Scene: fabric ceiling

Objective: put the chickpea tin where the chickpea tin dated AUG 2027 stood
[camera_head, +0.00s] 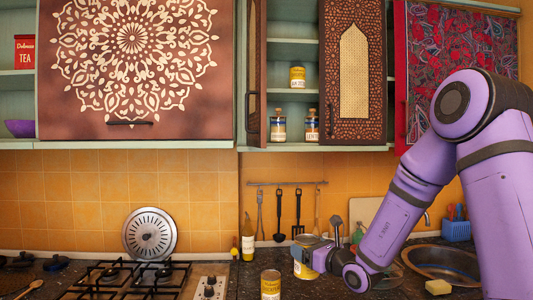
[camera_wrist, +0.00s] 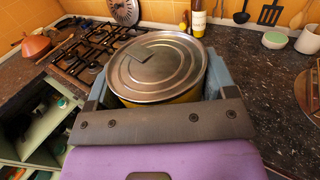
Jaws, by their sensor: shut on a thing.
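My gripper (camera_wrist: 155,85) is shut on a yellow tin with a ridged metal lid (camera_wrist: 155,62), its fingers on either side. In the head view my gripper (camera_head: 326,256) holds this tin (camera_head: 303,270) at the counter; I cannot tell whether it touches the top, and its label is mostly hidden. A second yellow tin (camera_head: 270,285) with a white label stands on the counter to its left. A third yellow tin (camera_head: 298,77) stands on a middle shelf of the open cupboard. The dates on the labels are too small to read.
Two jars (camera_head: 279,126) (camera_head: 312,126) stand on the cupboard's lower shelf, below the third tin. The patterned cupboard door (camera_head: 353,75) is open at the right. A gas hob (camera_head: 130,280) lies left and a sink (camera_head: 440,262) right. A bottle (camera_head: 248,243) stands behind the tins.

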